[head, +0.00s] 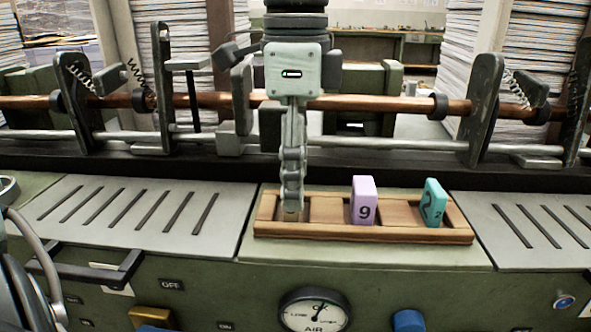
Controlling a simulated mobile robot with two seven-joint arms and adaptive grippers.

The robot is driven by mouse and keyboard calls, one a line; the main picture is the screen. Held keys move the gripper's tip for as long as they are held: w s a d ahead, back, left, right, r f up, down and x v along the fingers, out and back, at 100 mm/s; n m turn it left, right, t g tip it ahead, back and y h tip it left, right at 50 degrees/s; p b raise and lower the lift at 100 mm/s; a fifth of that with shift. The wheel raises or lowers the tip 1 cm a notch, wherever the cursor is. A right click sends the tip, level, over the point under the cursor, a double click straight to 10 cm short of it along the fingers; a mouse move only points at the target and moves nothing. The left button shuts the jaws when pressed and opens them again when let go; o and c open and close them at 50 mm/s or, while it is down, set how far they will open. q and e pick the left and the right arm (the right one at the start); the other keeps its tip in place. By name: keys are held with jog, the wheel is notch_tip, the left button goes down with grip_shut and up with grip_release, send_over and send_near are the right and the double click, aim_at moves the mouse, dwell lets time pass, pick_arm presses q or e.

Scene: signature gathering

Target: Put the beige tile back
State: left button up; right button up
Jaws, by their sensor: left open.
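My left gripper (291,208) points straight down over the left end of a wooden tray (350,234). Its fingers are seen edge-on, one behind the other, and it is open. The fingertips reach down to the tray's leftmost compartment. A small tan patch shows at the tips, but I cannot tell whether it is the beige tile or tray wood. No beige tile is clearly visible elsewhere. A lilac tile (363,199) marked 9 stands near the tray's middle. A teal tile (433,203) with a dark numeral leans at the right. My right gripper is not in view.
The tray sits on a green machine top between slotted metal plates (128,212) and (538,228). Behind runs a dark rail with a copper-coloured bar (385,104) and upright brackets (483,105). A gauge (314,311) and a blue knob (408,320) are below in front.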

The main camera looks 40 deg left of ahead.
pick_arm(q)
jog(key=shift+r, duration=0.1)
notch_tip(320, 180, up, 12)
dwell(0.5)
